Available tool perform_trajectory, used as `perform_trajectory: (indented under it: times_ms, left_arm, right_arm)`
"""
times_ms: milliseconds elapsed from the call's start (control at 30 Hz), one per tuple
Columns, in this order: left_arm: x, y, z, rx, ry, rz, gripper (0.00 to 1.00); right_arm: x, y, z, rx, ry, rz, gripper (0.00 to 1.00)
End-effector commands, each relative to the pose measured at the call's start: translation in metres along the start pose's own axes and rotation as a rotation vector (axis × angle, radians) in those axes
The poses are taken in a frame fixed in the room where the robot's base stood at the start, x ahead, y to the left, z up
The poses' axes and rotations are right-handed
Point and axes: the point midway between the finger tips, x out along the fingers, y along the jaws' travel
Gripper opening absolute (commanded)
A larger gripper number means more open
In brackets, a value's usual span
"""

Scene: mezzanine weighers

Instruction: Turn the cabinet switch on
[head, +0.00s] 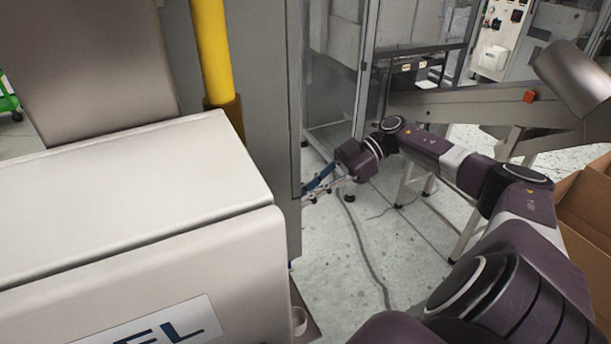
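My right gripper (308,193) is at the end of the arm that comes in from the right. It points left, with its fingertips at the right edge of a tall grey cabinet (270,90). The fingertips are small and partly lost against that edge, so I cannot tell whether they touch it or how far apart they are. No switch can be made out on the cabinet; its right-hand side is turned away from view. My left gripper is not in view.
A large pale machine housing (120,200) fills the left front. A yellow post (213,50) stands beside the cabinet. A sloping conveyor (460,103) and a white control box (497,40) are at the back right. Cardboard boxes (588,205) stand at right. A cable (365,255) crosses the open floor.

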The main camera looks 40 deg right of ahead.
Motion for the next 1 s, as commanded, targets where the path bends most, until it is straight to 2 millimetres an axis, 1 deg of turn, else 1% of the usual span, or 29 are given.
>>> perform_trajectory:
  times_ms: [467, 500, 633, 833, 900, 1000]
  left_arm:
    - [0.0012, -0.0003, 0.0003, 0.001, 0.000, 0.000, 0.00]
    - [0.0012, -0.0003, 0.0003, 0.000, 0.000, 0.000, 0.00]
    - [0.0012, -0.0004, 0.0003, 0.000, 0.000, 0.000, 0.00]
    - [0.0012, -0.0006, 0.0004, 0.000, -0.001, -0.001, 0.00]
    - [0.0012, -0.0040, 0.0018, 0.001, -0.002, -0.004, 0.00]
    - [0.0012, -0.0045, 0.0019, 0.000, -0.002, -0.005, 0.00]
  right_arm:
    - [0.0003, -0.0001, 0.0003, 0.016, 0.001, -0.007, 0.00]
    - [0.0004, -0.0001, 0.0003, 0.016, 0.001, -0.007, 0.15]
    - [0.0004, -0.0001, 0.0002, 0.015, 0.001, -0.006, 0.29]
    - [0.0003, 0.0000, 0.0000, 0.014, 0.001, -0.006, 0.30]
    - [0.0000, 0.0001, 0.0000, 0.014, 0.001, -0.006, 0.30]
    - [-0.0044, 0.0005, 0.0000, 0.013, 0.000, -0.005, 0.30]
